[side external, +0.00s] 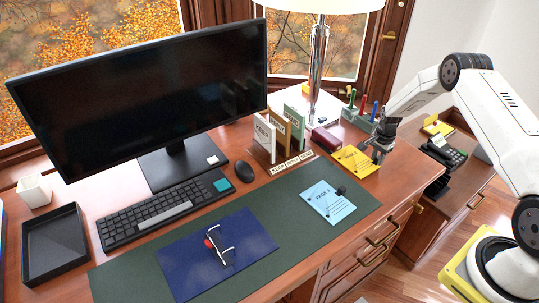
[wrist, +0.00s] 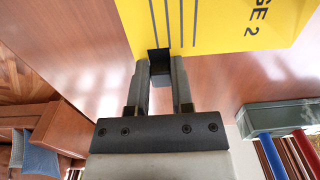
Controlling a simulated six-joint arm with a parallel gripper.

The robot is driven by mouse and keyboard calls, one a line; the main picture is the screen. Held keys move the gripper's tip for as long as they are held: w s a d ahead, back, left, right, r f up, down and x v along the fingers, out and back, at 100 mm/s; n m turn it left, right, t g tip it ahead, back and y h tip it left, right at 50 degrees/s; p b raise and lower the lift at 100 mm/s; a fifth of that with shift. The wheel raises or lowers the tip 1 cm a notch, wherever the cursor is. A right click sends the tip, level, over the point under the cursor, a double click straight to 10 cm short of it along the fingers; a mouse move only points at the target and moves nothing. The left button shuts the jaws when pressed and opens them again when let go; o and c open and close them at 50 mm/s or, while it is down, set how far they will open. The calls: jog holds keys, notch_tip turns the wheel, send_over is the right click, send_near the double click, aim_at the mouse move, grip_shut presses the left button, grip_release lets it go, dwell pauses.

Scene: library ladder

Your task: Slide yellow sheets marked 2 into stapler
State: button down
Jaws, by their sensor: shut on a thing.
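The yellow sheets (side external: 352,160) are at the right end of the desk, flat or nearly so. In the wrist view the yellow sheets (wrist: 215,22) show dark lines and the printing "GE 2". My gripper (side external: 378,149) is at their right edge. In the wrist view my gripper (wrist: 160,70) has its fingers closed on a small black clip (wrist: 159,57) at the sheets' edge. I cannot tell whether the sheets are lifted off the wood. A black device with red and white parts, possibly the stapler (side external: 220,246), sits on a navy mat (side external: 180,262), far left of my gripper.
Blue sheets marked PAGE 3 (side external: 326,201), with a black clip, lie on the green desk pad (side external: 285,218). A labelled sorter (side external: 280,135) stands behind. A pen holder (side external: 358,115) is close to my gripper. Keyboard (side external: 165,210) and monitor (side external: 150,95) fill the left.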

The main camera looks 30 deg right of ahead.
jog(key=shift+w, duration=1.8)
jog(key=shift+w, duration=0.1)
jog(key=shift+c, duration=2.1)
grip_release()
jog(key=shift+r, duration=0.1)
notch_tip(320, 180, up, 7)
